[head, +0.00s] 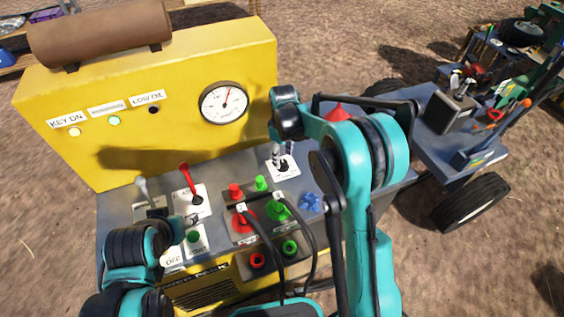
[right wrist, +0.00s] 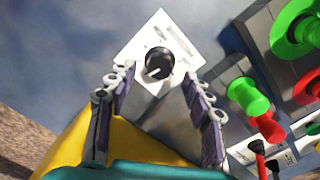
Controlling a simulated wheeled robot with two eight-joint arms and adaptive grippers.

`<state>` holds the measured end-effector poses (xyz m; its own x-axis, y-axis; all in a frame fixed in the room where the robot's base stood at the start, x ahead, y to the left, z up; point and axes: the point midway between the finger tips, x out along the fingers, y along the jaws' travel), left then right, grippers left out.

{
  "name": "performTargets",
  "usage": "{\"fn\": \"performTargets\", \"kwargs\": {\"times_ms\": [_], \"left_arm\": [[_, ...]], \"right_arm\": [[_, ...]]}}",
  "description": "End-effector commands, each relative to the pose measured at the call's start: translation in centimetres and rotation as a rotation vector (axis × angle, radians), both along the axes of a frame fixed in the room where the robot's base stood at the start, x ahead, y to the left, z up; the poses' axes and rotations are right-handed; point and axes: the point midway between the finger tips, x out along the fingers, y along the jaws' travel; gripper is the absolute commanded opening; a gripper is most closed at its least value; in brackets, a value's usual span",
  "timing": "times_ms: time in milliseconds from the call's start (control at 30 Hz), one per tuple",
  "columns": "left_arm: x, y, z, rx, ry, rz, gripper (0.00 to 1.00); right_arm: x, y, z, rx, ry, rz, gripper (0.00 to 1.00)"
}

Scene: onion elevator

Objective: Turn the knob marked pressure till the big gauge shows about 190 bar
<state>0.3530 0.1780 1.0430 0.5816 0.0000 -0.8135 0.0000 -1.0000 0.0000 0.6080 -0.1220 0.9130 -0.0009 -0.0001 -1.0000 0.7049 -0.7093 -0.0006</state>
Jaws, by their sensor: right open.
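The pressure knob is a round black knob (right wrist: 158,63) on a white plate, seen in the right wrist view; the plate's lettering is too small to read. In the head view the knob (head: 283,167) is on the grey console top, below the big gauge. My right gripper (head: 281,155) is above it, fingers pointing down. In the right wrist view the gripper (right wrist: 157,84) is open, with the knob ahead between its fingertips and nothing held. The big round gauge (head: 224,103) on the yellow panel has a red needle pointing up and slightly right; its numbers are unreadable. My left gripper (head: 182,223) is low over the console's left, its fingers unclear.
Left of the knob are red and green couplings (head: 278,209) with black hoses. A red lever (head: 190,180) and a grey lever (head: 143,188) stand farther left. The yellow panel (head: 180,70) rises behind the console.

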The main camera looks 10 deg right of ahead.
Motion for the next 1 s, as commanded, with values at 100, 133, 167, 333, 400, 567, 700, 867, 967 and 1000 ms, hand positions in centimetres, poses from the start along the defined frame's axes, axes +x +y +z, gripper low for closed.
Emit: {"fn": "performTargets", "kwargs": {"times_ms": [100,133,167,333,400,567,700,867,967,1000], "left_arm": [[0.0,0.0,-0.8,0.000,0.000,0.000,0.49],[0.0,0.0,-0.8,0.000,0.000,0.000,0.49],[0.0,0.0,-0.9,0.000,0.000,0.000,0.49],[0.0,0.0,-1.1,0.000,0.000,0.000,0.49],[0.0,0.0,-1.0,0.000,0.000,0.000,0.49],[0.0,0.0,-1.0,0.000,0.000,0.000,0.49],[0.0,0.0,-1.0,0.000,0.000,0.000,0.49],[0.0,0.0,-1.0,0.000,0.000,0.000,0.49],[0.0,0.0,-1.0,0.000,0.000,0.000,0.49],[0.0,0.0,-1.0,0.000,0.000,0.000,0.49]], "right_arm": [[0.0,0.0,-2.0,0.000,0.000,-0.001,0.51],[0.0,0.0,-2.3,0.000,0.000,-0.001,0.51],[0.0,0.0,-2.6,0.000,0.000,-0.001,0.51],[0.0,0.0,-3.3,0.000,-0.001,-0.001,0.51],[0.0,0.0,-3.3,0.000,-0.001,-0.001,0.51],[0.0,0.0,-3.3,0.000,-0.001,-0.001,0.48],[0.0,0.0,-3.3,0.000,-0.001,-0.001,0.11],[0.0,0.0,-3.3,0.000,-0.001,-0.001,0.01],[0.0,0.0,-3.3,0.000,-0.001,-0.006,0.01],[0.0,0.0,-3.3,0.000,-0.001,-0.011,0.01]]}}
